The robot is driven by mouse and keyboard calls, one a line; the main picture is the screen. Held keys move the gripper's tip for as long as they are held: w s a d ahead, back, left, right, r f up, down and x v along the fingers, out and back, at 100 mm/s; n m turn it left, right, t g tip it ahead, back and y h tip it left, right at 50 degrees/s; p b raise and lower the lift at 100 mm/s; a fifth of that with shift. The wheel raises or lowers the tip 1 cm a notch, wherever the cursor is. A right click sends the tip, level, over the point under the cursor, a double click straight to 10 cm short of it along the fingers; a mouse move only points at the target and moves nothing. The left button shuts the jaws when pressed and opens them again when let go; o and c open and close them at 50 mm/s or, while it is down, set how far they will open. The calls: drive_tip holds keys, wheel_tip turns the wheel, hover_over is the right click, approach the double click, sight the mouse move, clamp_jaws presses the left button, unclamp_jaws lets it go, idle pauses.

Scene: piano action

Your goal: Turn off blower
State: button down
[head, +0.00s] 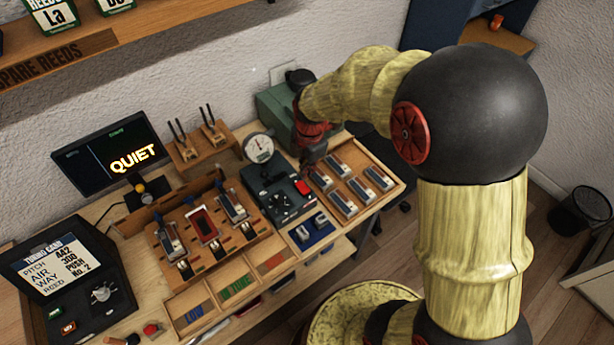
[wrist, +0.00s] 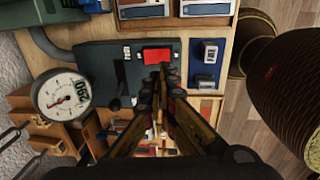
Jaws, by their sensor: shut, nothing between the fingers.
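A dark control box (head: 272,202) with a dial, a lever and a red rocker switch (head: 303,187) stands mid-bench. In the wrist view the red switch (wrist: 158,56) lies just beyond my fingertips, on the dark box (wrist: 105,58). A green box (head: 275,112) stands behind, against the wall; a grey hose runs from its side toward the dark box in the wrist view. My gripper (wrist: 163,75) is shut and empty, pointing at the near edge of the red switch; contact cannot be told. In the head view my gripper (head: 311,158) hangs behind the switch.
A round gauge (head: 259,149) stands at the dark box's back left. A tray of metal reeds (head: 350,185) lies right of it, a wooden jig (head: 205,228) left. A screen (head: 105,160) reads "QUIET". A small blue tray (head: 311,232) sits in front.

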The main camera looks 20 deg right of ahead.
sight(301, 185)
drive_tip(key=r, duration=0.5)
drive_tip(key=shift+s+d, duration=0.3)
drive_tip(key=shift+s, duration=0.05)
drive_tip(key=shift+r+p, duration=0.1)
drive_tip(key=shift+p, duration=0.45)
drive_tip(key=p, duration=0.2)
drive_tip(key=w+p, duration=0.1)
drive_tip(key=p, duration=0.1)
drive_tip(key=shift+w+a+r, duration=0.1)
drive_tip(key=shift+a+r, duration=0.05)
drive_tip(key=shift+r, duration=0.2)
drive_tip(key=shift+f, duration=0.1)
drive_tip(key=shift+f, duration=0.1)
drive_tip(key=f, duration=0.4)
drive_tip(key=w+f, duration=0.1)
drive_tip(key=f, duration=0.8)
drive_tip(key=shift+w+a+f+b, duration=0.3)
drive_tip(key=shift+w+f+b, duration=0.05)
drive_tip(key=shift+f, duration=0.05)
